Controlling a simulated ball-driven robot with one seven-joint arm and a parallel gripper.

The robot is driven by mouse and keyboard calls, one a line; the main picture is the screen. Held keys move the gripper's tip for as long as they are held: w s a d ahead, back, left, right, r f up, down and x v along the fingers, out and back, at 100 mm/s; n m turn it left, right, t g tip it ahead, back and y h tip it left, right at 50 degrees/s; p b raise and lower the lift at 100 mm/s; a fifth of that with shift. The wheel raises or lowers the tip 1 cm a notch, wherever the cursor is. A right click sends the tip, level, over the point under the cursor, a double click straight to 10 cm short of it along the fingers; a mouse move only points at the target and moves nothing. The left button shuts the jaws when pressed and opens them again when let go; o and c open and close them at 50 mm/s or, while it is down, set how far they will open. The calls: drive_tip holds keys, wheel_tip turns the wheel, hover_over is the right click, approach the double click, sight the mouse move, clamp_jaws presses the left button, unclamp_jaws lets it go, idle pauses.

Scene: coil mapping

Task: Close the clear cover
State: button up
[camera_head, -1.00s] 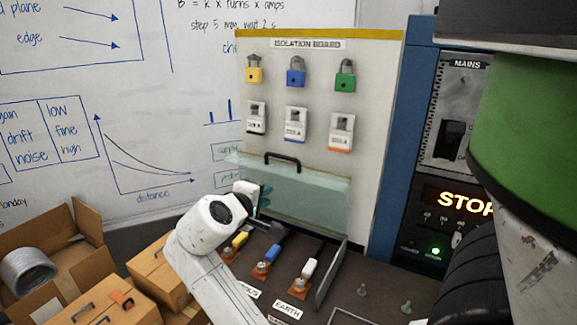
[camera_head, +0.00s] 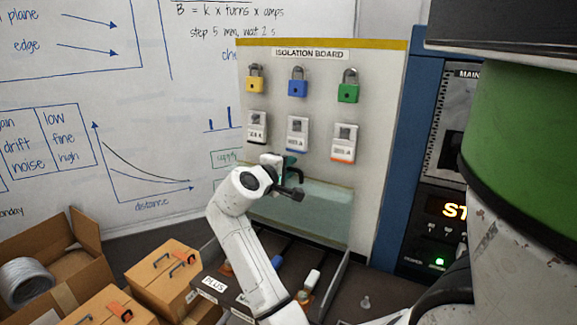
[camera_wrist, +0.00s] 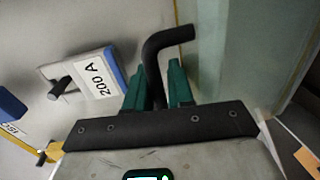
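The clear cover (camera_head: 318,218) is a greenish see-through panel standing raised against the lower isolation board, above the open switch tray (camera_head: 334,282). Its black handle is mostly hidden behind my gripper in the head view. In the wrist view the bent black handle (camera_wrist: 156,75) runs between the two green fingers, and the cover pane (camera_wrist: 225,70) is to the right. My gripper (camera_wrist: 158,82) has its fingers close together around the handle, and it looks shut on it. In the head view my gripper (camera_head: 290,172) is at the cover's top edge.
Padlocks and breakers, including a 200 A one (camera_wrist: 90,75), are on the board above the cover. Switches with a white lever (camera_head: 312,278) are in the tray below.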

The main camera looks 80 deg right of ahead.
drive_tip(key=shift+d, duration=0.2)
clamp_jaws()
idle(0.4)
